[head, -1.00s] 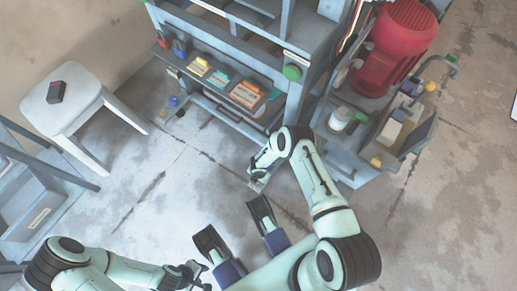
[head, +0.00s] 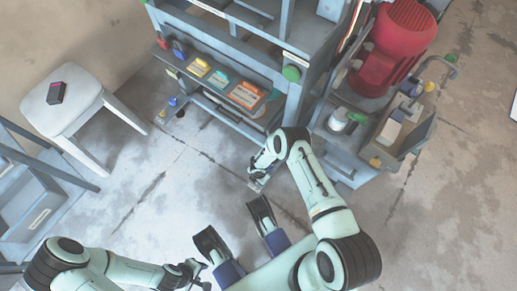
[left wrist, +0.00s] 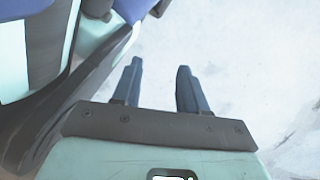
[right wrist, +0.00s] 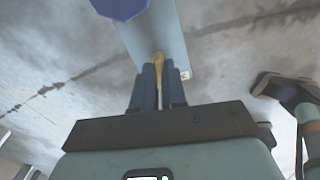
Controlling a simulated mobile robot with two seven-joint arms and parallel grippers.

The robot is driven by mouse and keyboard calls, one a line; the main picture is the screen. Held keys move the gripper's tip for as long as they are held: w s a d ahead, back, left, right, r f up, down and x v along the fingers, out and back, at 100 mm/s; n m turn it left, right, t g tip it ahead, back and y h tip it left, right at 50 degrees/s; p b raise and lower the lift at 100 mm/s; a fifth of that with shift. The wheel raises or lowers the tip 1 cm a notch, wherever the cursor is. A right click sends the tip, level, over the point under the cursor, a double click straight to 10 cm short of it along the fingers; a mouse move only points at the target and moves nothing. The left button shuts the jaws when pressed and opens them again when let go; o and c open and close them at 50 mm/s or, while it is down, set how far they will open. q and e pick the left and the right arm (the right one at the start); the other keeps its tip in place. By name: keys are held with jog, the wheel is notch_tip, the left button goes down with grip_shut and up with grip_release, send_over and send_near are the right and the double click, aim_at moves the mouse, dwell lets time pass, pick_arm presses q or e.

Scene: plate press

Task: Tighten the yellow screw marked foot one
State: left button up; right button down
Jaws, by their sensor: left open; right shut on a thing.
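My right gripper (right wrist: 162,72) is shut on a slim yellow screw (right wrist: 159,60). Only its upper part shows between the fingers, and I cannot read any marking on it. A pale blue-grey flat part (right wrist: 165,30) lies right behind the screw. In the head view my right gripper (head: 258,181) is low, in front of the right front corner of the press frame (head: 297,62); my arm hides part of that corner. My left gripper (left wrist: 160,75) is open and empty over bare floor. In the head view it (head: 198,272) is at the bottom edge, far from the press.
A dark blue knob (right wrist: 120,6) is close above the right fingers. A shelf with coloured labelled blocks (head: 245,95) runs along the press front. A red motor (head: 393,45) and a side tray (head: 402,128) stand at right. A white stool (head: 62,92) is at left. The middle floor is clear.

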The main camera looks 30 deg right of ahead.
jog(key=m+p, duration=0.1)
jog(key=m, duration=1)
jog(key=shift+m, duration=0.4)
pick_arm(q)
jog(key=shift+w+d+r+t, duration=0.1)
jog(key=shift+w+r+t, duration=0.2)
jog(key=shift+w, duration=0.4)
pick_arm(e)
jog(key=shift+m, duration=2.2)
jog(key=c, duration=1.2)
grip_release()
